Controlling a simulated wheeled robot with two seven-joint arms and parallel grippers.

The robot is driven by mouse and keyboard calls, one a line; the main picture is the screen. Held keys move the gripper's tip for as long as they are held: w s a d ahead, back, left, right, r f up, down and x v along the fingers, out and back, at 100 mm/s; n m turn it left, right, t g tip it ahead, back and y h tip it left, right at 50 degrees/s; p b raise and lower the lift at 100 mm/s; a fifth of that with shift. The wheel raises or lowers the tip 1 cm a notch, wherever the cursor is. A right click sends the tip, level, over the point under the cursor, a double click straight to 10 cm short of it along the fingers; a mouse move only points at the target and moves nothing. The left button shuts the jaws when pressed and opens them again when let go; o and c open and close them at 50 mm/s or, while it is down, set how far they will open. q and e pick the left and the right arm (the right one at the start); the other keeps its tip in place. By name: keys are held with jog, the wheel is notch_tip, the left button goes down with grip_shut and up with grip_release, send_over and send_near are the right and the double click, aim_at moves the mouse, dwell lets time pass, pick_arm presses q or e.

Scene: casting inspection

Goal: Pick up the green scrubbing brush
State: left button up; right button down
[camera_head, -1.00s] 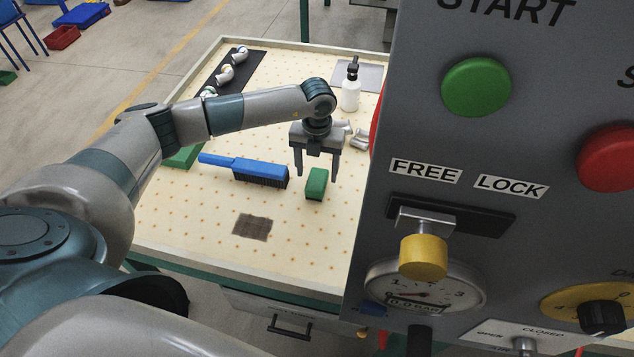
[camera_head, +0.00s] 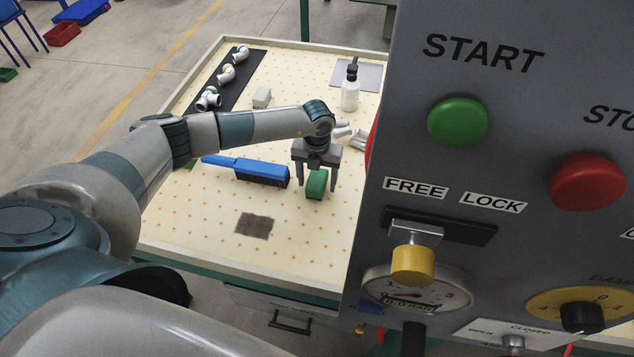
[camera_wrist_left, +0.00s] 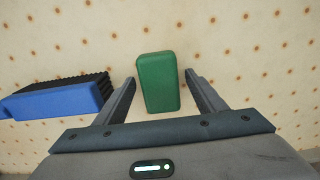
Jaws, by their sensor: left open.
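The green scrubbing brush (camera_head: 316,184) is a small block on the dotted tabletop, just right of a blue brush. In the left wrist view the green brush (camera_wrist_left: 158,82) shows between and a little beyond my finger tips, with a gap on each side. My left gripper (camera_head: 319,180) is open and points down over the green brush; its fingers also show in the left wrist view (camera_wrist_left: 158,88). Nothing is held. I cannot tell exactly how high the fingertips are above the table. My right gripper is not in view.
The blue long-handled brush (camera_head: 262,170) lies close to the left of the green one; its end (camera_wrist_left: 60,98) shows in the wrist view. A dark mesh patch (camera_head: 254,225) lies nearer. A spray bottle (camera_head: 350,92) stands behind. A grey control panel (camera_head: 520,130) blocks the right.

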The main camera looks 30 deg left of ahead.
pick_arm(q)
jog(key=shift+f, duration=0.25)
dwell(0.7)
jog(key=c, duration=1.2)
